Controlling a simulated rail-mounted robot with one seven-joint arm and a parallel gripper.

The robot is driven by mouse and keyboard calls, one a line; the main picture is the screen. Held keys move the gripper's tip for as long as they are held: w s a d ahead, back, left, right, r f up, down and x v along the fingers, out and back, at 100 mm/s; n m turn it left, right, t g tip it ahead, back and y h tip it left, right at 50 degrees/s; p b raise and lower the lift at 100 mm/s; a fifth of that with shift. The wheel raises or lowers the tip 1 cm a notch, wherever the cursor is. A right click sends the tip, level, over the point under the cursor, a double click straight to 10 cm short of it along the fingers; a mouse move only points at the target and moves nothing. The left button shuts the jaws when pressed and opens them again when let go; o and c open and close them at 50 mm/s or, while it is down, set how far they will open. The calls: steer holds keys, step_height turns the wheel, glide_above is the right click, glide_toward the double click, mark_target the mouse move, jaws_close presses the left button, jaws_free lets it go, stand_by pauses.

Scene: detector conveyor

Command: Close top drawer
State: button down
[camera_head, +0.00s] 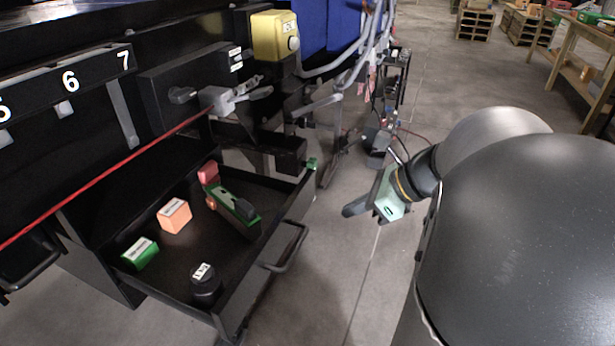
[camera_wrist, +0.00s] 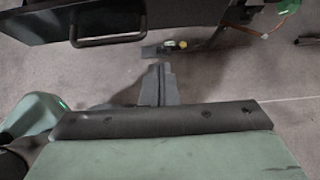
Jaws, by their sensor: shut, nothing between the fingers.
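A black drawer (camera_head: 236,318) stands pulled out of the dark cabinet on the left of the head view. Its bar handle (camera_head: 286,252) is on the outer front face, and the handle also shows at the upper left of the wrist view (camera_wrist: 107,41). My gripper (camera_head: 351,208) is to the right of the drawer front in the head view, apart from the handle and touching nothing. In the wrist view its fingers (camera_wrist: 160,70) are together and empty, with floor around them. The drawer holds an orange block, a green block, a black round item and a green-and-black tool.
A red line (camera_head: 105,178) crosses in front of the cabinet above the drawer. A yellow box (camera_head: 273,37) and grey metal rails (camera_head: 340,65) stand behind it. Another handle (camera_head: 32,272) is at the lower left. Concrete floor between drawer and arm is clear.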

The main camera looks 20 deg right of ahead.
steer(key=w+a+f+b, duration=0.2)
steer(key=w+a+f, duration=0.3)
steer(key=w+a, duration=0.1)
steer(key=shift+w+a+f+b, duration=0.25)
steer(key=shift+w+a+b, duration=0.1)
